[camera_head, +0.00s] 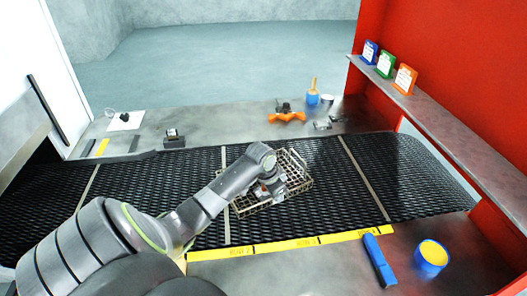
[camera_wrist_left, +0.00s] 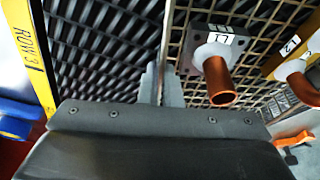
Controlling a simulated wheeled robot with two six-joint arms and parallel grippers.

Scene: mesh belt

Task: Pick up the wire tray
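The wire tray (camera_head: 243,207) is a metal mesh basket lying on the black mesh belt, right of centre in the head view. My left gripper (camera_head: 272,190) is over the tray, and my wrist hides part of it. In the left wrist view, the two fingers of my left gripper (camera_wrist_left: 161,88) are close together, one on each side of the wire tray's wall (camera_wrist_left: 167,40). Inside the tray are a grey block with a copper tube (camera_wrist_left: 219,82) and a yellowish block with another tube (camera_wrist_left: 300,80). My right gripper is not in view.
The black belt (camera_head: 370,165) runs across, with pale cross strips. A yellow labelled strip (camera_head: 280,246) edges its near side, beside a blue tool (camera_head: 379,260) and a yellow-topped blue can (camera_head: 431,258). Orange (camera_head: 287,117) and small objects lie behind. A shelf (camera_head: 450,125) borders the right.

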